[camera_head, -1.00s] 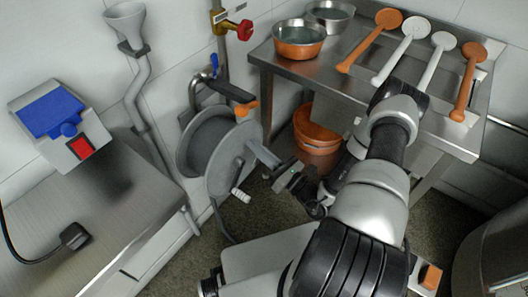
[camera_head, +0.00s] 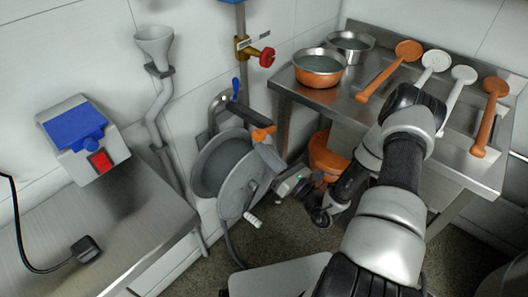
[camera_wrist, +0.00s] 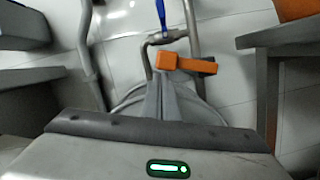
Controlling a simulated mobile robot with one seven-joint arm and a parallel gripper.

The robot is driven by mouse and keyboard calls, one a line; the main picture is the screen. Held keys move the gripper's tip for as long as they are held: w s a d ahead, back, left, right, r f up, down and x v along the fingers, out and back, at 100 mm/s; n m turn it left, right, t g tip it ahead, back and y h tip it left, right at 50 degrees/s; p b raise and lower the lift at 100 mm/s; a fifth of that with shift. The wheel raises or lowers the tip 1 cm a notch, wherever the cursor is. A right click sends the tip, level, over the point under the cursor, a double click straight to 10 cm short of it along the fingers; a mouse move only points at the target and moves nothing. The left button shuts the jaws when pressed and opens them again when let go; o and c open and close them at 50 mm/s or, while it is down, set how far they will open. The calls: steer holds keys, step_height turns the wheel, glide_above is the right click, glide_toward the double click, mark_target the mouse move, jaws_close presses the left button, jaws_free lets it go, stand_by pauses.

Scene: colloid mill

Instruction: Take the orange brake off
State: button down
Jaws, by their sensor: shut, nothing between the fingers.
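The orange brake (camera_head: 264,132) is a small orange lever at the top right rim of the grey hose reel (camera_head: 220,170) on the wall. In the wrist view it shows as an orange block with an arm pointing right (camera_wrist: 190,65). My gripper (camera_head: 262,150) is shut and empty, with its fingertips just below the brake in the head view. In the wrist view my closed fingers (camera_wrist: 168,85) point up at the brake's left part. I cannot tell whether they touch it.
A steel table (camera_head: 345,100) with pans and ladles stands at the right, with an orange bucket (camera_head: 325,158) under it. A steel bench (camera_head: 110,235) is at the left. A blue-handled valve (camera_head: 235,86) is above the reel, and the reel's white crank handle (camera_head: 252,220) sticks out low.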

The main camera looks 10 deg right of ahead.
mark_target(261, 138)
steer(key=shift+r, duration=0.1)
steer(key=r+m+p, duration=0.1)
steer(key=m+p, duration=0.1)
steer(key=r+m+h+p, duration=0.1)
steer(key=r+m+p, duration=0.1)
steer(key=p, duration=0.1)
steer(key=shift+w+d+r, duration=0.1)
steer(key=shift+d+r, duration=0.1)
steer(key=w+d+r+m+h+p, duration=0.2)
steer(key=w+d+r+m+p, duration=0.1)
steer(key=m+p, duration=0.7)
step_height(261, 138, up, 2)
steer(key=shift+d+r+m+g+h, duration=0.25)
steer(key=shift+d+m+g+h, duration=0.15)
steer(key=shift+d, duration=0.2)
steer(key=shift+w+d+p, duration=0.15)
steer(key=shift+p, duration=0.15)
steer(key=shift+r, duration=0.1)
